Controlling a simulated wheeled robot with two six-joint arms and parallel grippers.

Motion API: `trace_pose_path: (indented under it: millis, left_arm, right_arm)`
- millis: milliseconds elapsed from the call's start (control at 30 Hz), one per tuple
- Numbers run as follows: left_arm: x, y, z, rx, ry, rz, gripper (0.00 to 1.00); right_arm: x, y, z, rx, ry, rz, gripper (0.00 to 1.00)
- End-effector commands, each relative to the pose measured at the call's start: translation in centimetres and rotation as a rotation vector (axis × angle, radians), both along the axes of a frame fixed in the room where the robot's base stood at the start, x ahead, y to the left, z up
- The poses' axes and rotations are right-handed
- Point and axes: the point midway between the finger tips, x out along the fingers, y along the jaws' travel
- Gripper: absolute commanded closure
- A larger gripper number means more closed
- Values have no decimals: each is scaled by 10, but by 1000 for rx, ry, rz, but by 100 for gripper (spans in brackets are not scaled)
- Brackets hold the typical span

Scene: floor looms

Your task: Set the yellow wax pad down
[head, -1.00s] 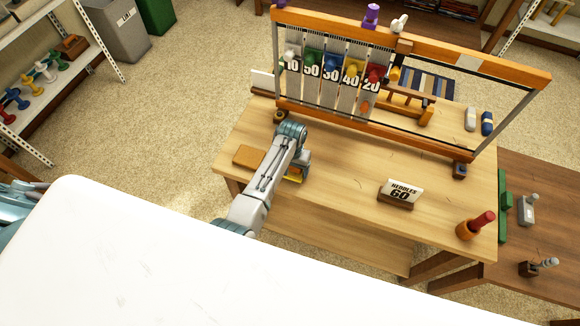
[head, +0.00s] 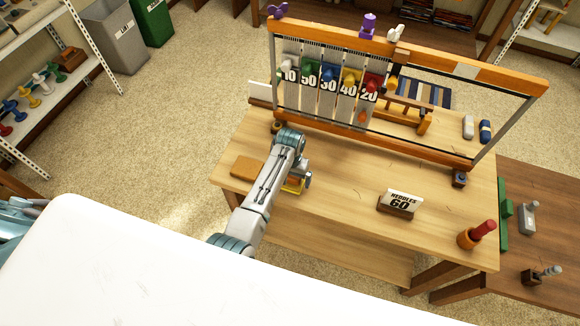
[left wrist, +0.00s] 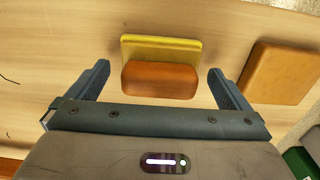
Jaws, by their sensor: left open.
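The yellow wax pad (left wrist: 160,48) lies on the wooden table, with an orange-brown block (left wrist: 160,80) on its near side in the left wrist view. In the head view only a yellow edge of the pad (head: 293,187) shows beside my left arm, near the table's front left. My left gripper (left wrist: 159,70) is open, with one finger on each side of the block and a gap on both sides. The fingers are apart from the pad. My right gripper is not in view.
A flat tan-brown block (head: 247,167) lies left of the pad; it also shows in the left wrist view (left wrist: 280,72). The loom frame (head: 400,150) stands behind. A "NEEDLES 60" sign (head: 398,205) and a red-topped orange object (head: 476,235) stand to the right. The table between is clear.

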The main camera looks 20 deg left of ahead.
Motion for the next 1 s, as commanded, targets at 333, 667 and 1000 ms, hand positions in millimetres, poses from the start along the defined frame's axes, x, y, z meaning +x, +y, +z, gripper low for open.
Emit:
trace_pose_path:
  millis: [333, 667, 1000]
  left_arm:
    - [1, 0, 71, 0, -5, 0, 0]
    - [0, 0, 105, 0, 0, 0, 0]
    - [0, 0, 106, 0, 0, 0, 0]
  right_arm:
    - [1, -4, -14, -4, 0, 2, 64]
    - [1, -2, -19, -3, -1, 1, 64]
    - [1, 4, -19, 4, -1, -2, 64]
